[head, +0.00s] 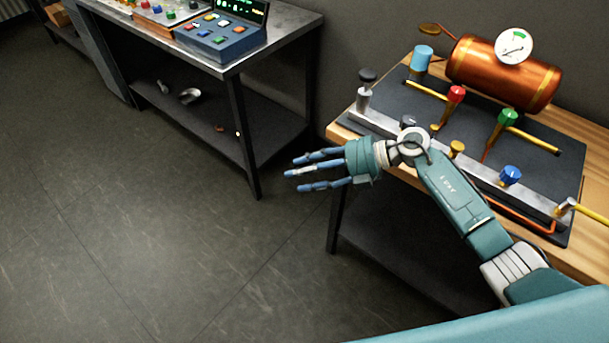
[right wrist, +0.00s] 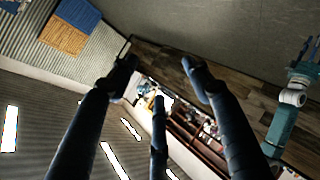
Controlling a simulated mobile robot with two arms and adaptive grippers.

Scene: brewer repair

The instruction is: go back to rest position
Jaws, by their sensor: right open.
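My right gripper (head: 296,173) is open and empty in the head view. Its blue fingers are spread and point left, over the floor just beyond the left edge of the wooden workbench (head: 567,262). The teal forearm behind it crosses above the bench's front left part. In the right wrist view the dark fingers (right wrist: 158,74) stand apart with nothing between them. My left gripper does not show in the head view.
The brewer's copper tank (head: 503,75) and gauge (head: 514,46) stand at the back of the bench. Red (head: 457,94), green (head: 508,118) and blue (head: 511,175) knobs stand near my forearm. A metal table (head: 289,33) holds a control box (head: 222,38). The floor at left is clear.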

